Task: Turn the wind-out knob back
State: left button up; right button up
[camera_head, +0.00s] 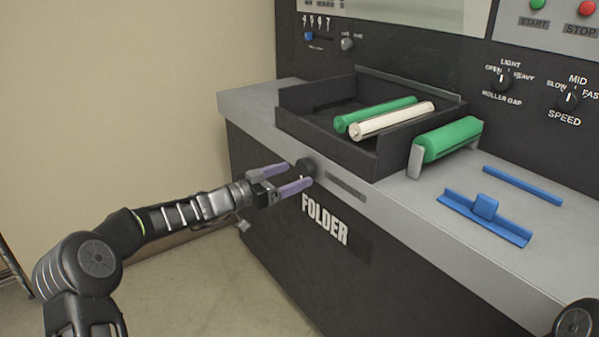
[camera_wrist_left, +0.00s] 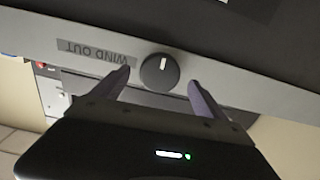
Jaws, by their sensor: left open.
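The wind-out knob (camera_head: 307,167) is a round black knob on the grey front edge of the machine, above the word FOLDER. In the left wrist view the knob (camera_wrist_left: 160,71) shows a white pointer line near its upper middle, beside an upside-down WIND OUT label (camera_wrist_left: 96,51). My left gripper (camera_head: 296,178) is open, with its purple fingertips close to the knob. In the wrist view its fingers (camera_wrist_left: 160,82) stand on both sides of the knob with gaps, not visibly touching it. My right gripper is not in view; only a bit of dark arm shows at the bottom right.
A black tray (camera_head: 300,125) on the grey top holds a green and a cream roll. A green roller (camera_head: 447,139) on a bracket and blue guides (camera_head: 487,210) lie to the right. A control panel (camera_head: 520,75) with knobs and buttons stands behind. The floor at the left is clear.

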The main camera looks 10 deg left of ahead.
aim_at(301, 172)
pick_arm(q)
jog(key=shift+x, duration=1.5)
jog(key=shift+c, duration=0.4)
jog(key=c, duration=1.3)
